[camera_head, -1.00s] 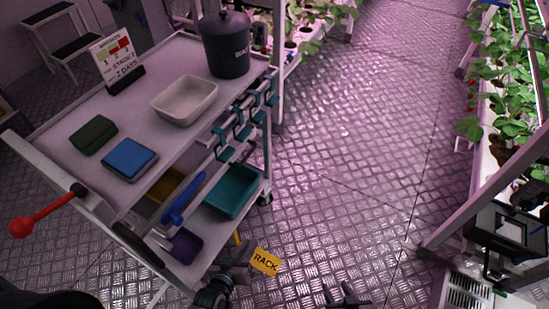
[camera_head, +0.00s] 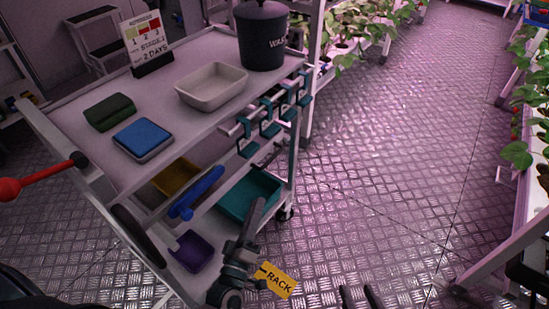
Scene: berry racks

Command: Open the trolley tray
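The grey trolley (camera_head: 75,140) stands at the left, with a flat top shelf and a lower level. A teal tray (camera_head: 236,208) sits on the lower level, near its right end. A blue handle-like piece (camera_head: 197,192) shows beside it. I cannot tell which part is the tray that opens. My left gripper (camera_head: 258,205) is raised in front of the teal tray's near side, pointing up; its finger gap is not clear, nor whether it touches anything. My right gripper (camera_head: 360,292) is at the bottom edge, its two fingers apart and empty.
The top shelf holds a dark pot (camera_head: 262,42), a white bin (camera_head: 211,88), a blue box (camera_head: 143,138), a green item (camera_head: 109,112) and a sign (camera_head: 147,42). Teal clips (camera_head: 270,128) hang on the side. A yellow RACK tag (camera_head: 275,281) is near my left gripper. Floor right is clear.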

